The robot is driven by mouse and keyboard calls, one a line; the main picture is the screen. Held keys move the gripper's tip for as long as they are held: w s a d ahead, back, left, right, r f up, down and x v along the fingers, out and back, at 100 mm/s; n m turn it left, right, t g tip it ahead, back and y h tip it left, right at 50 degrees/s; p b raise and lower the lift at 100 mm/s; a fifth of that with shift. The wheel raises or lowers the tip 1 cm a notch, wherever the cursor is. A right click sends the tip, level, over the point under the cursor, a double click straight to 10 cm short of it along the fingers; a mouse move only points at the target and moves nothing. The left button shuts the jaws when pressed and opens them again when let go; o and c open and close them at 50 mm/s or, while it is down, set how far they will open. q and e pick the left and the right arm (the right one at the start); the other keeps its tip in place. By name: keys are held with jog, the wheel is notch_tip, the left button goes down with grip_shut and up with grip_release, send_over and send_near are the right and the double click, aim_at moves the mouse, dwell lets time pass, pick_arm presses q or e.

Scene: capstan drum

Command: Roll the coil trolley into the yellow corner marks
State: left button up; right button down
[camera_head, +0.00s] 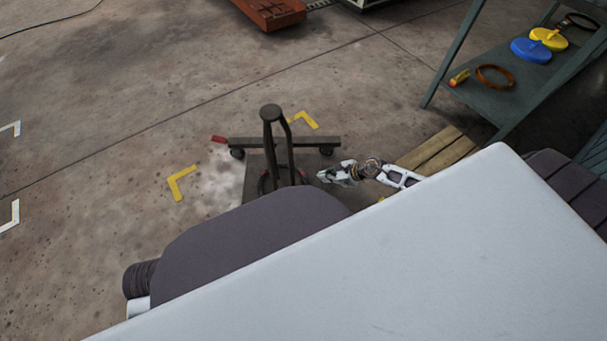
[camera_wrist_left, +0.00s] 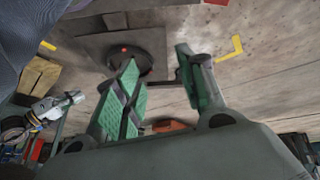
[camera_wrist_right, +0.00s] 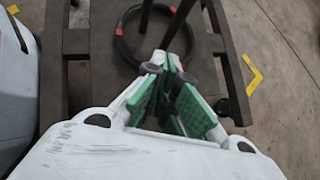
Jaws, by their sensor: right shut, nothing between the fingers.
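The coil trolley (camera_head: 315,142) is a dark frame with small wheels, a tall post and a handle. It stands among the yellow corner marks (camera_head: 179,183), with another mark (camera_head: 305,119) behind it; my body hides its near part. A black coil (camera_wrist_right: 122,38) lies around the post's foot in the right wrist view. My right gripper (camera_head: 323,177) is shut and empty, just right of the post; the right wrist view (camera_wrist_right: 172,62) shows it over the deck by the coil. My left gripper (camera_wrist_left: 155,55) is open, its fingers apart and nothing seen between them.
A workbench (camera_head: 480,100) with blue and yellow discs (camera_head: 530,50) stands at the right. A wooden pallet (camera_head: 430,152) lies right of the trolley. White corner marks (camera_head: 11,214) are on the left floor. The floor left of the trolley is clear.

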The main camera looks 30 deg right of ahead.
pick_arm(q)
jog(key=shift+s+a+f+g, duration=0.15)
jog(key=shift+s+f+g, duration=0.05)
jog(key=shift+s, duration=0.2)
jog(key=shift+s+a+f+g, duration=0.1)
jog(key=shift+s+f+g, duration=0.1)
jog(key=shift+s, duration=0.2)
pick_arm(e)
jog(key=shift+w+d+f+m+h, duration=0.15)
jog(key=shift+d+f+m+h, duration=0.15)
jog(key=shift+d+m, duration=0.25)
jog(key=shift+a, duration=0.1)
pick_arm(q)
notch_tip(320, 180, down, 11)
jog(key=w+d+n+t+h+b, duration=0.1)
jog(key=d+t+b, duration=0.1)
jog(key=b, duration=0.3)
jog(key=shift+d, duration=0.35)
pick_arm(e)
jog(key=w+a+r+x, duration=0.1)
jog(key=r+x, duration=0.1)
jog(key=x, duration=1)
jog(key=shift+w+a+f, duration=0.2)
jog(key=shift+w+a, duration=0.05)
jog(key=shift+w, duration=0.3)
pick_arm(q)
jog(key=shift+f, duration=0.1)
